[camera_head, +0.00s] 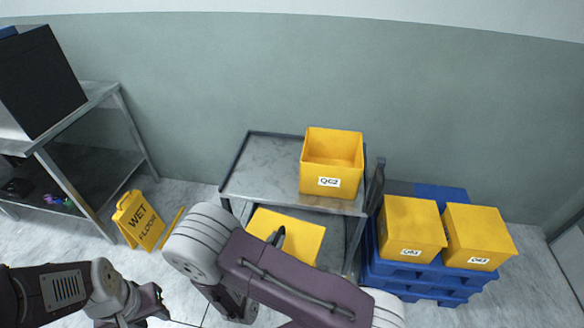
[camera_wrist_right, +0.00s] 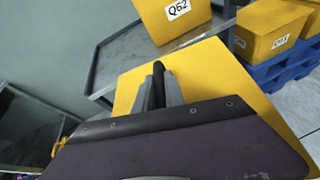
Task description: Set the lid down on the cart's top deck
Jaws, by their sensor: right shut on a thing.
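The yellow lid (camera_head: 300,238) is a flat panel in front of the cart's lower part in the head view, and it fills the middle of the right wrist view (camera_wrist_right: 215,75). My right gripper (camera_wrist_right: 160,82) is shut on the lid's dark handle. In the head view my right arm hides part of the lid. The cart's grey top deck (camera_head: 262,170) lies beyond the lid, its left part bare. A yellow open box (camera_head: 330,180) labelled Q62 stands on the deck's right part. My left gripper (camera_head: 150,300) is low at the left, away from the cart; its jaws are unclear.
Two closed yellow boxes (camera_head: 410,225) (camera_head: 478,237) sit on stacked blue pallets (camera_head: 415,275) right of the cart. A yellow wet-floor sign (camera_head: 140,220) stands on the floor at the left. A metal shelf (camera_head: 85,105) carrying a black box (camera_head: 40,80) is at the far left.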

